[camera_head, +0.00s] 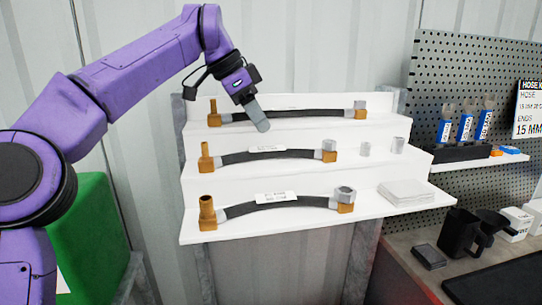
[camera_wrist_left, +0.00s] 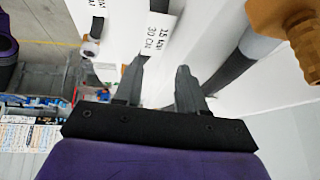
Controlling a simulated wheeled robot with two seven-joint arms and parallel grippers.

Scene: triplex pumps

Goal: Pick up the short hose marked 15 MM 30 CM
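Three black hoses with brass elbow fittings lie on a white stepped rack, one per step: a top hose (camera_head: 295,115), a middle hose (camera_head: 245,157) and a bottom hose (camera_head: 300,201). The middle and bottom hoses carry white labels, too small to read in the head view. My left gripper (camera_head: 260,124) hangs over the rack, in front of the top hose and above the middle one. In the left wrist view, its two fingers (camera_wrist_left: 160,80) are apart and empty. A label (camera_wrist_left: 155,30) beyond them shows "30 CM"; its upper line is unclear. My right gripper is not in view.
The white rack (camera_head: 225,228) also holds small grey fittings (camera_head: 397,145) and a white stack (camera_head: 405,192). A pegboard (camera_head: 465,75) and blue-labelled bottles (camera_head: 466,128) stand at the right, above a workbench with a black mug (camera_head: 458,233). A green box (camera_head: 95,235) is at the left.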

